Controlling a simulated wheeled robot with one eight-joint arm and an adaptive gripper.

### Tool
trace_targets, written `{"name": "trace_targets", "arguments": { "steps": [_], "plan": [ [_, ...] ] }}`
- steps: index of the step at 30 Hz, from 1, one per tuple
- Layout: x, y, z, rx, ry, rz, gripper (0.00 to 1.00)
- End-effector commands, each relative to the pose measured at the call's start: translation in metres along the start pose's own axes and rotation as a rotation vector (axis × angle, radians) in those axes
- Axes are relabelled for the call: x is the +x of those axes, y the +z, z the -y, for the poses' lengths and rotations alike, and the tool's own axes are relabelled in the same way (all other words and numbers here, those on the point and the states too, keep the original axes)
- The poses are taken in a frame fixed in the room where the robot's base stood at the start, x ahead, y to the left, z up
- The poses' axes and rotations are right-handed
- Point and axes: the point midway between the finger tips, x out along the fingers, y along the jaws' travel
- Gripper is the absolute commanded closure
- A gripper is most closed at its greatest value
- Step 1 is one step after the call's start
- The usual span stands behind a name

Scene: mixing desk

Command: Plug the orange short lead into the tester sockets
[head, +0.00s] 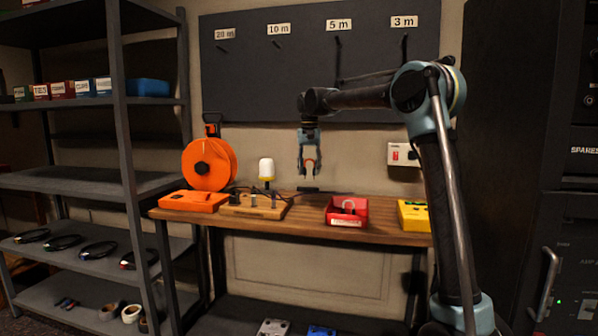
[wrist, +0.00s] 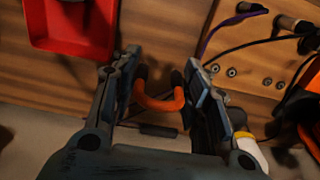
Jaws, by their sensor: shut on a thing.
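The orange short lead (wrist: 160,103) is a small U-shaped cable with dark ends. My gripper (wrist: 165,85) is shut on it, with a finger against each dark end, and its orange bend shows between the fingers. In the head view my gripper (head: 310,174) hangs above the back of the desk with the orange lead (head: 311,163) in it, clear of the desk top. A wooden block (head: 265,213) on the desk left of my gripper has several small round sockets, seen in the wrist view (wrist: 248,76); I cannot tell for sure that it is the tester.
A red bin (head: 347,218) with leads in it stands right of my gripper, and a yellow box (head: 413,216) further right. An orange case (head: 193,201), an orange reel (head: 209,165) and a white-topped lamp (head: 266,170) stand left.

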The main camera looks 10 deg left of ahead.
Motion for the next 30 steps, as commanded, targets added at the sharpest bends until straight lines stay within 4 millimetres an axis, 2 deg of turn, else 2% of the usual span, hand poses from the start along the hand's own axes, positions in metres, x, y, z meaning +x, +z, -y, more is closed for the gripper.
{"name": "trace_targets", "arguments": {
  "steps": [3,30],
  "plan": [
    [-0.001,0.002,-0.02,0.003,0.0,0.0,0.96],
    [-0.011,0.016,-0.162,0.002,0.0,0.0,0.96]
  ]
}}
